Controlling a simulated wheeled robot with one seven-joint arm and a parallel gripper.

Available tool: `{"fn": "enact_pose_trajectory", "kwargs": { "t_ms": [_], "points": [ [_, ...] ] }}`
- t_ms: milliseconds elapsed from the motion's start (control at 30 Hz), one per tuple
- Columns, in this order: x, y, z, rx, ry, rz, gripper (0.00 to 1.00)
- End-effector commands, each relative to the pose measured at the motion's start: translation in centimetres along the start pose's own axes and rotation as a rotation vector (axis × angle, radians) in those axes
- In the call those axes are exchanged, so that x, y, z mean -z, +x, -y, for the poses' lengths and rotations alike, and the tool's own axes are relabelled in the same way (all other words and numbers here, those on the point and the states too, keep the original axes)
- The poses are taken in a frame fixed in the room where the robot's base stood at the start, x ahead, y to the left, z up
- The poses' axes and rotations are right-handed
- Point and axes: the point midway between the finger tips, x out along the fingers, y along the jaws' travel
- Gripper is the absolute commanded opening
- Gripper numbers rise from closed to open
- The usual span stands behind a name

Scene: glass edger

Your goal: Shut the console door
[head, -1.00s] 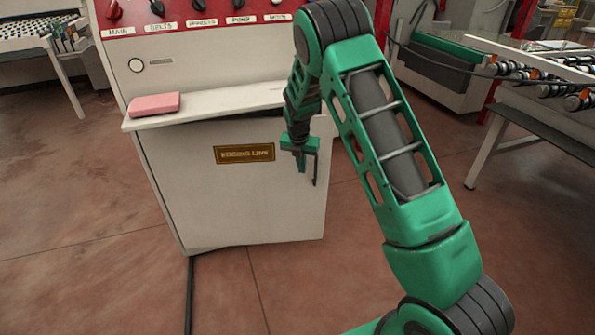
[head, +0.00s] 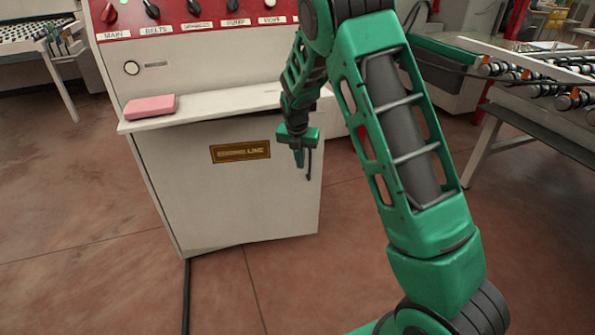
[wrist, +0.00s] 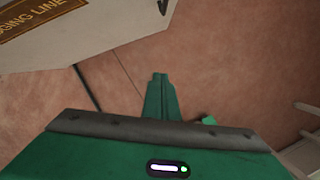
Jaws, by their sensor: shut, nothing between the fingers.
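The console (head: 150,90) is a white cabinet with a red switch panel. Its lower front panel, which I take as the console door (head: 220,200), bears a brown "EDGING LINE" plate (head: 240,152). Whether this panel stands ajar is hard to tell. In the wrist view the door (wrist: 110,35) fills the upper left, with its edge and a small dark part near its right corner. My gripper (head: 303,172) points down near the panel's right edge, and the head view does not show whether it touches. In the wrist view its fingers (wrist: 160,78) are together and empty, over the floor.
A white shelf (head: 215,104) juts out above the door, with a pink block (head: 150,106) on its left end. A roller table (head: 540,110) stands at the right. A dark cable or strip (head: 187,295) runs along the floor.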

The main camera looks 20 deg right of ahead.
Motion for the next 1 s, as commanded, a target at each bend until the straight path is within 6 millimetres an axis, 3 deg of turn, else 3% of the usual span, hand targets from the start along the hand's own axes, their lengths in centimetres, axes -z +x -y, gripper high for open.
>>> {"fn": "enact_pose_trajectory", "kwargs": {
  "t_ms": [200, 367, 467, 700, 1000],
  "points": [
    [0.1, -2.4, 0.0, -0.002, -0.004, 0.000, 0.00],
    [-0.1, -1.7, -0.2, -0.016, 0.010, 0.017, 0.00],
    [-0.8, 0.8, -0.8, -0.055, 0.047, 0.057, 0.00],
    [-2.8, 8.6, -2.6, -0.239, 0.199, 0.204, 0.00],
    [-3.7, 15.0, -3.5, -0.517, 0.421, 0.362, 0.00]
  ]
}}
